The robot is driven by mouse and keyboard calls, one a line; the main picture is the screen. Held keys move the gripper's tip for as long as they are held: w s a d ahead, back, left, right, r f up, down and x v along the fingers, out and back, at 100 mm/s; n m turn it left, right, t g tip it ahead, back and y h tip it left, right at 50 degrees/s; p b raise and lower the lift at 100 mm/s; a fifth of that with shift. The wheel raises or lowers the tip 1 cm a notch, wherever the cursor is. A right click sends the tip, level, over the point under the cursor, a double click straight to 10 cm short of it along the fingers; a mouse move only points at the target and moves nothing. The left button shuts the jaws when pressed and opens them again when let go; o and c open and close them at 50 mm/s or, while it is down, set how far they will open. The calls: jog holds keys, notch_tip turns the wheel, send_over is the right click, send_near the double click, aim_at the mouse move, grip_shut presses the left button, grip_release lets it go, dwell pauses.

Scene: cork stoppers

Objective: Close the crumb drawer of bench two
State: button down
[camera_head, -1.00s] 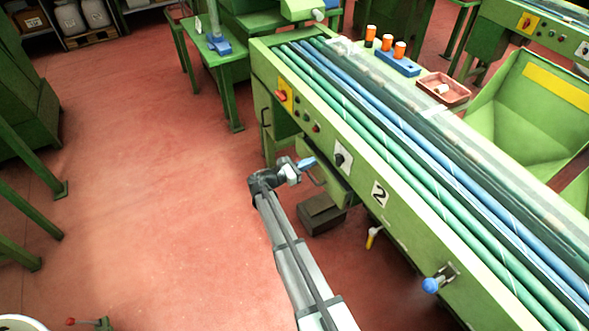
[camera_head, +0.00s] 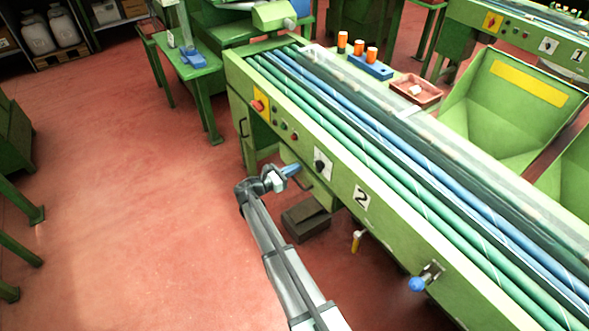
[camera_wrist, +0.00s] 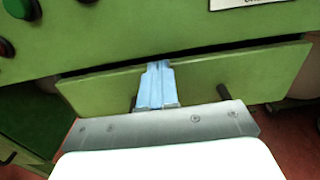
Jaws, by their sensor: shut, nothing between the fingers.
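The crumb drawer (camera_wrist: 220,76) is a flat green front under the panel of bench two, which carries a "2" label (camera_head: 362,198). In the wrist view a dark gap shows along its top edge, wider at the right, so it stands a little open. Its dark handle (camera_wrist: 224,91) shows beside my gripper. In the head view the drawer (camera_head: 312,189) is partly hidden by my gripper. My gripper (camera_wrist: 157,68) has blue fingers, shut and empty, pointing at the middle of the drawer front. The fingertips overlap its upper edge; I cannot tell whether they touch it.
A dark box (camera_head: 306,218) stands on the floor below the drawer. A yellow-handled valve (camera_head: 357,241) and a blue knob (camera_head: 417,284) stick out along the bench side. The red floor (camera_head: 130,190) to the left is clear.

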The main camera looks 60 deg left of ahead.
jog(key=s, duration=1.3)
jog(key=shift+s, duration=0.35)
jog(key=shift+w, duration=0.15)
